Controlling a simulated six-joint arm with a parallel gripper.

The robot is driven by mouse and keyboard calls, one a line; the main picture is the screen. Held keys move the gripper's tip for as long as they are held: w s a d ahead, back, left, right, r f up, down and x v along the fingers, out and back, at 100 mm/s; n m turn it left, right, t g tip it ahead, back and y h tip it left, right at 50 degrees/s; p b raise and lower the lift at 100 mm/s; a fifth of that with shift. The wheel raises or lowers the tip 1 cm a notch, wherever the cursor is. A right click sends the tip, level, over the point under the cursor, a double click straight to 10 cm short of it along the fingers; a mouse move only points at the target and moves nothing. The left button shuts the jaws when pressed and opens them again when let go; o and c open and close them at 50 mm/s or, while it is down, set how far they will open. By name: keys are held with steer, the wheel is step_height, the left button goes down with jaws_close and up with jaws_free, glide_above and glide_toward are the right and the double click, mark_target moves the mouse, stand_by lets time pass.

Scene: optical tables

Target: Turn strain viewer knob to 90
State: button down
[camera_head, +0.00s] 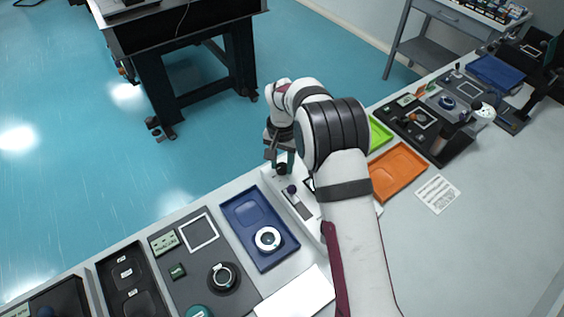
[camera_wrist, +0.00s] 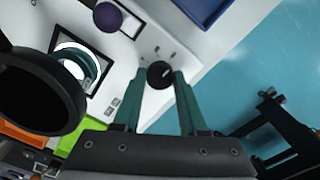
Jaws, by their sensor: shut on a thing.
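The strain viewer is a white device (camera_head: 268,176) on the table, partly hidden behind my arm. Its small black knob (camera_wrist: 160,74) has a pale mark on its face, too small to read as an angle. In the head view the black knob (camera_head: 281,169) shows at the device's far end. My gripper (camera_wrist: 160,84) has its two teal fingers on either side of the knob, shut on it. In the head view my gripper (camera_head: 281,160) is over that end. A purple ball knob (camera_wrist: 107,16) and a framed round window (camera_wrist: 84,66) sit on the same device.
A blue tray (camera_head: 240,208) with a round ring part lies left of the viewer. Orange (camera_head: 397,172) and green (camera_head: 378,135) trays lie to the right. A large dark round part (camera_wrist: 35,90) stands close on the left in the wrist view. Floor lies beyond the table edge.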

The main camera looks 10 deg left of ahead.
mark_target(282, 167)
steer(key=shift+c, duration=2.2)
jaws_free()
step_height(282, 167, up, 16)
steer(key=shift+f, duration=0.1)
